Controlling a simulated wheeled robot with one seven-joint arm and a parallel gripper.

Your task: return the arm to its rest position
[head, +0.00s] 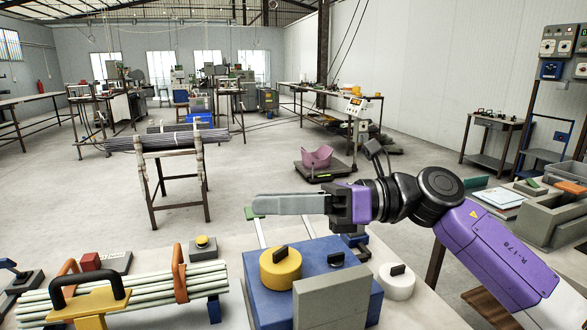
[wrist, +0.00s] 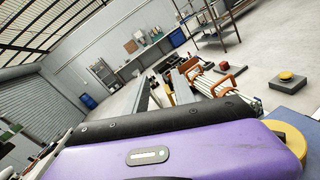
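My gripper (head: 258,204) is held level above the blue block (head: 325,272), its grey fingers pointing left. In the head view the fingers overlap from the side. In the wrist view two grey fingers show apart with a gap between them (wrist: 163,90), and nothing is seen held. My purple arm comes in from the lower right of the head view. The arm is clear of the bench things below it.
A yellow round knob (head: 281,268) and a grey block (head: 331,301) are below the gripper. A white knob (head: 397,281) stands to the right. Pale rods (head: 140,288) with orange clamps lie at left. A rod rack (head: 170,160) stands beyond on open floor.

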